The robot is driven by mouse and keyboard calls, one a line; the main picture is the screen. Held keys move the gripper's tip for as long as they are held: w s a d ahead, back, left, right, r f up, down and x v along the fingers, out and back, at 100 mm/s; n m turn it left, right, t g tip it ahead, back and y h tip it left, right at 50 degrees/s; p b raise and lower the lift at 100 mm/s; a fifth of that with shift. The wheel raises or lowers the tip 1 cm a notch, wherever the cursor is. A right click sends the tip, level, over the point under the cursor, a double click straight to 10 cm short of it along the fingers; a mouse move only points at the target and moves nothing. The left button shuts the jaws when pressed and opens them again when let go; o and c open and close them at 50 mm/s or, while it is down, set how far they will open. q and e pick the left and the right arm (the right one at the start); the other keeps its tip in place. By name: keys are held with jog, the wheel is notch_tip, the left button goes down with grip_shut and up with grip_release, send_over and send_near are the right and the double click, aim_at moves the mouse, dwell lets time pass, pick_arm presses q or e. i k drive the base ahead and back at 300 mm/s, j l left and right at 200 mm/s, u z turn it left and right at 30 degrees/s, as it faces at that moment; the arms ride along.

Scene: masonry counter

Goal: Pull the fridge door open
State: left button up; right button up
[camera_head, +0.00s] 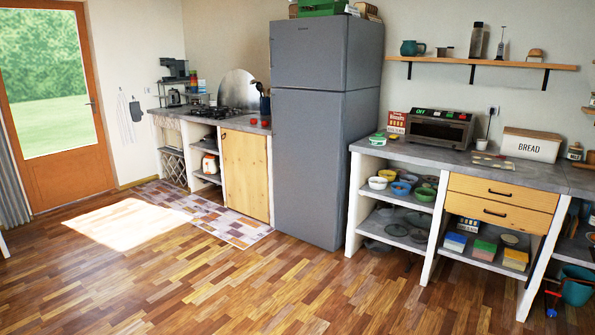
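A tall grey fridge (308,165) stands against the back wall near the middle of the head view. It has a smaller upper door (308,55) and a taller lower door (308,165). Both doors look shut, with a thin seam between them. No handle can be made out on the front. Neither of my grippers shows in the head view, so their place relative to the fridge cannot be seen.
The wooden floor (230,285) before the fridge is clear. A patterned rug (228,222) lies to its left by the wooden cabinet door (246,175). A masonry counter (400,152) with open shelves stands close on its right.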

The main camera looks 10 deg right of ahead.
aim_at(307, 125)
jog(key=i, duration=2.95)
jog(key=i+j, duration=0.1)
jog(key=i, duration=0.5)
jog(key=i+j, duration=0.1)
jog(key=i, duration=0.5)
jog(key=i+j+z, duration=0.1)
jog(key=i, duration=0.5)
jog(key=i+j+z, duration=0.25)
jog(key=i+z, duration=0.2)
jog(key=i, duration=0.15)
jog(key=i+j+z, duration=0.4)
jog(key=i, duration=0.2)
jog(key=i+j+z, duration=0.45)
jog(key=i+j, duration=0.05)
jog(key=j, duration=0.1)
